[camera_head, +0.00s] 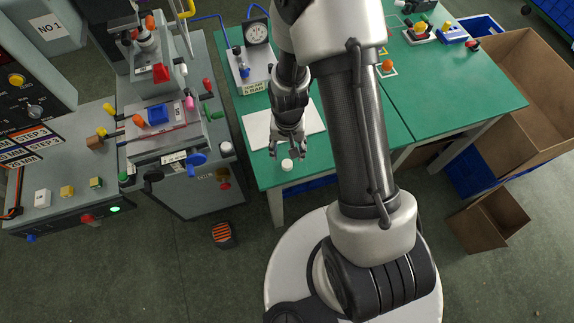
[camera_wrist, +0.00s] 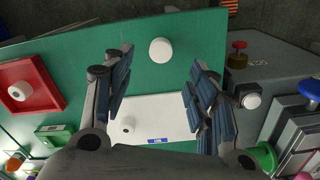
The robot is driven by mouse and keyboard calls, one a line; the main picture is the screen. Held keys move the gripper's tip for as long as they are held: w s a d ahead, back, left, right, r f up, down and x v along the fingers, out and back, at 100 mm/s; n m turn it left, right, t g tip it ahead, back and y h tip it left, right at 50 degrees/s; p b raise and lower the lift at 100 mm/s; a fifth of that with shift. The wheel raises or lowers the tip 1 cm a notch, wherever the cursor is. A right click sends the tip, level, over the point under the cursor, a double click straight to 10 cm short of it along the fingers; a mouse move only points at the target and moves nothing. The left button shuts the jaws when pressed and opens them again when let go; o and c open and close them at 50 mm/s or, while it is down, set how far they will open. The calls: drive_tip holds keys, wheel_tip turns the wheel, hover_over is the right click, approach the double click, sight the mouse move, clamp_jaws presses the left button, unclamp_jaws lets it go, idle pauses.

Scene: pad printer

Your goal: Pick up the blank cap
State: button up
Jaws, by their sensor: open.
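A plain white cap (camera_head: 287,164) stands on the green table near its front edge. In the wrist view this cap (camera_wrist: 160,50) shows as a plain white round piece just beyond the fingertips. My gripper (camera_head: 288,153) is over the table close to the cap, fingers spread and pointing down. In the wrist view the fingers of my gripper (camera_wrist: 157,77) stand wide apart with nothing between the tips. A white sheet (camera_head: 258,131) lies behind the cap, partly hidden by my arm.
A red tray (camera_wrist: 50,100) holds another white piece. The pad printer (camera_head: 165,135) with knobs and levers stands left of the table. A dial gauge stand (camera_head: 250,68) is at the back left. Cardboard boxes (camera_head: 520,100) stand right. The table around the cap is clear.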

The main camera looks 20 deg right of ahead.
sight(287, 163)
wheel_tip(287, 163, down, 8)
drive_tip(key=b, duration=0.2)
drive_tip(key=shift+w+f+b, duration=0.15)
drive_tip(key=shift+b, duration=0.2)
drive_tip(key=shift+c, duration=0.5)
drive_tip(key=c, duration=0.7)
drive_tip(key=shift+c, duration=0.2)
